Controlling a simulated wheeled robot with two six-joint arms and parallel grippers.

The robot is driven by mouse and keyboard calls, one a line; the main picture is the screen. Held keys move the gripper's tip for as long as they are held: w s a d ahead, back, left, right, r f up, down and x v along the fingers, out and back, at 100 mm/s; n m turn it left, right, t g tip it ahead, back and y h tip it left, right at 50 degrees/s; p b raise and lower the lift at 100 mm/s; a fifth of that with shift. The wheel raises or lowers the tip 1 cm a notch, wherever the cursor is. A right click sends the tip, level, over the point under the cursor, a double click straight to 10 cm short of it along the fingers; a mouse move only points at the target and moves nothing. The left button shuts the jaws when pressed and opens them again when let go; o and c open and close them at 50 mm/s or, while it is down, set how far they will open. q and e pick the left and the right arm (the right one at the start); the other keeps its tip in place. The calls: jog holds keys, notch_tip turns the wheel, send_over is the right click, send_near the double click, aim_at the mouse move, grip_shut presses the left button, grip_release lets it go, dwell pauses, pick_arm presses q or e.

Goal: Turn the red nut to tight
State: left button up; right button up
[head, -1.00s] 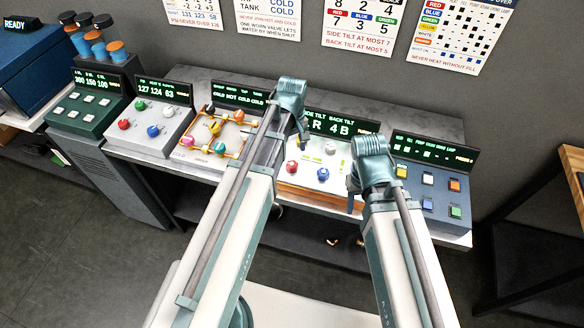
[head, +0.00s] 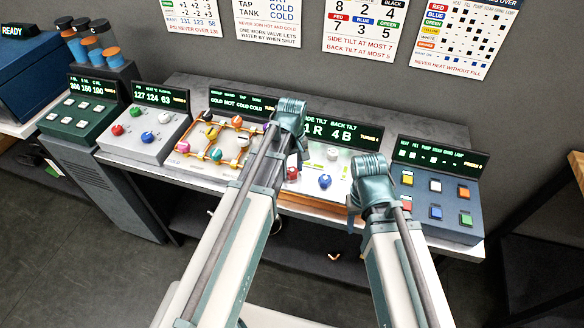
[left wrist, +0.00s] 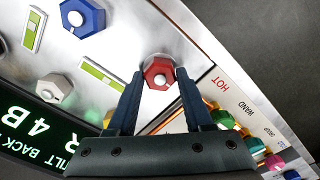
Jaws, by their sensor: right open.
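The red nut (head: 292,174) is on the tilt panel (head: 312,201), partly hidden behind my left arm in the head view. In the left wrist view the red nut (left wrist: 158,74) is a hexagon with a pale round centre, between the tips of my left gripper (left wrist: 159,78). The jaws are apart, one finger on each side, with a narrow gap visible; I cannot tell their height over the panel. My right gripper (head: 354,203) is open and empty near the panel's right edge, mostly hidden by its own wrist.
A blue nut (head: 325,181) and a white nut (head: 333,153) share the panel, with green level gauges. The panel with coloured knobs and orange pipes (head: 215,140) adjoins on the left. A blue button panel (head: 436,201) stands on the right.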

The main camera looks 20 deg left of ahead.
pick_arm(q)
grip_shut()
jog(key=m, duration=0.8)
jog(key=shift+m, duration=0.3)
jog(key=m, duration=0.4)
jog(key=shift+m, duration=0.3)
jog(key=m, duration=0.4)
jog(key=shift+m, duration=0.3)
